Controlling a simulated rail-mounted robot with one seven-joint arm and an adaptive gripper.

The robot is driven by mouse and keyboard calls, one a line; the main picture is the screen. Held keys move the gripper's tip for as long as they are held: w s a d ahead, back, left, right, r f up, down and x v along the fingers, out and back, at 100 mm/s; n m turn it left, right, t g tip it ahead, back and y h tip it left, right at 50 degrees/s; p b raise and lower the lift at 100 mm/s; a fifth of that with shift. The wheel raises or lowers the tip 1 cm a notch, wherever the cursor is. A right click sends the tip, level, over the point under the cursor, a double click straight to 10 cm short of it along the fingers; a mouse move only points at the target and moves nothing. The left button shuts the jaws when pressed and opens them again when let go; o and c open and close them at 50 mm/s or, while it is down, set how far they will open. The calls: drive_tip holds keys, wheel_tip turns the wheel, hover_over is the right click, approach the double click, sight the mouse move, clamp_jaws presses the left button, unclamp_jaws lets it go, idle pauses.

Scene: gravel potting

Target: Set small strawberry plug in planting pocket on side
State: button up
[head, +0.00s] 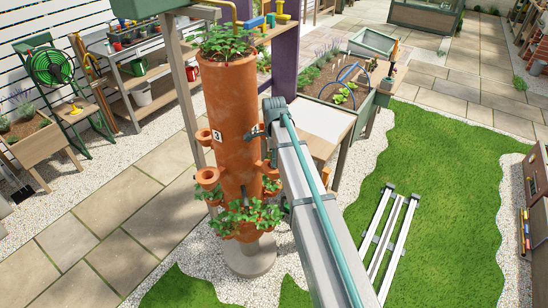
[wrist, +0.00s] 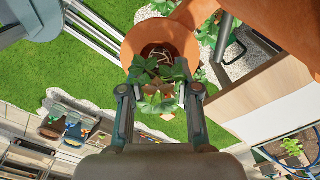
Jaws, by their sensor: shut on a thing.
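In the wrist view, my gripper (wrist: 160,92) is shut on the small strawberry plug (wrist: 158,104), whose green leaves show between the fingers. Just beyond it is a round terracotta planting pocket (wrist: 133,42) with a dark opening. The plug's leaves overlap the pocket's near rim, and I cannot tell whether the plug touches it. In the head view, the tall terracotta planter tower (head: 232,105) has open pockets such as one at lower left (head: 208,176). My arm covers the tower's right side there, and the held plug cannot be made out.
Strawberry plants grow on the tower's top (head: 225,40) and in its lower pockets (head: 250,217). A white-topped table (head: 318,118) and a raised bed (head: 335,75) stand behind my arm. Pale rails (head: 392,240) lie on the lawn at right.

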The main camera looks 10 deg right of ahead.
drive_tip(key=shift+f, duration=0.4)
drive_tip(key=o, duration=1.3)
drive_tip(key=shift+r, duration=0.15)
drive_tip(key=shift+r+p, duration=2.6)
drive_tip(key=shift+r, duration=1.8)
drive_tip(key=shift+a+f, duration=0.1)
